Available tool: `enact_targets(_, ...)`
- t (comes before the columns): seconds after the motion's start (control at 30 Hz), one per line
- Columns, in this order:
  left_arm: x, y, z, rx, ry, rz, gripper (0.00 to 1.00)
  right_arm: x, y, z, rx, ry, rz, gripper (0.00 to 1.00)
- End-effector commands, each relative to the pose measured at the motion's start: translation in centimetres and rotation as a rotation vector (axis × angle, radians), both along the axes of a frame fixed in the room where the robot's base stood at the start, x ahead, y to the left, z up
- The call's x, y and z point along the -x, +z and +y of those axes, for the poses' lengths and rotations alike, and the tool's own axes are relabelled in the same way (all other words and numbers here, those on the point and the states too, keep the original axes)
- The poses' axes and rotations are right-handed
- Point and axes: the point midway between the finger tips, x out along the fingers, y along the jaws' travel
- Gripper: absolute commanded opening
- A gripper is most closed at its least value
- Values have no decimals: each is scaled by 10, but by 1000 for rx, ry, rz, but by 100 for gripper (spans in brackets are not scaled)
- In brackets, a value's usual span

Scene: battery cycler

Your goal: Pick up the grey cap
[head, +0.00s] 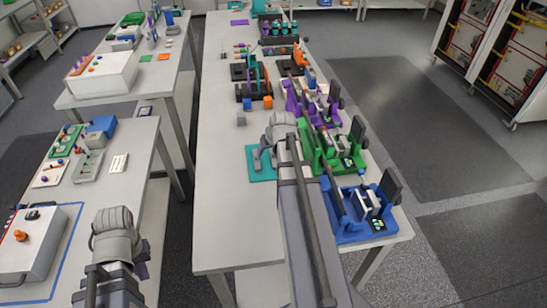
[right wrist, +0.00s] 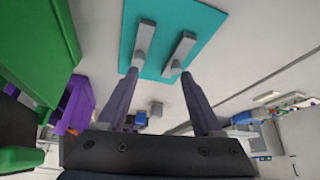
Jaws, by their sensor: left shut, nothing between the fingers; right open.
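A small grey block (head: 241,121), which looks like the grey cap, lies on the long white table left of the black and green stands. A small grey block (right wrist: 155,108) also shows between the fingers in the right wrist view, farther off and not held. My right gripper (head: 265,157) is over the teal mat (head: 262,176), nearer than the block. In the right wrist view its fingers (right wrist: 160,74) are apart and empty. My left gripper (head: 141,271) is shut and low, away from the block.
Purple, green (head: 335,153) and blue (head: 362,209) fixtures line the table's right side. Blue (head: 247,104) and orange (head: 267,102) blocks sit just beyond the grey block. The table's left strip (head: 218,190) is clear. Another bench (head: 115,190) stands left across a gap.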

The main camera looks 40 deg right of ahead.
Motion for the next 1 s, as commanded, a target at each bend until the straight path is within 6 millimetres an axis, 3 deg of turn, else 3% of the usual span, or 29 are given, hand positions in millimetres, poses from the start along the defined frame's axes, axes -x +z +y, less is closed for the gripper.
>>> enact_targets(0.03,0,0,0,0,0,0,0,2,1,-13,4,-18,-11,68)
enact_targets(0.17,0,0,0,0,0,0,0,5,3,-28,11,-37,-27,68)
enact_targets(1.0,0,-38,0,0,0,0,0,-13,-35,-38,12,-37,-29,68)
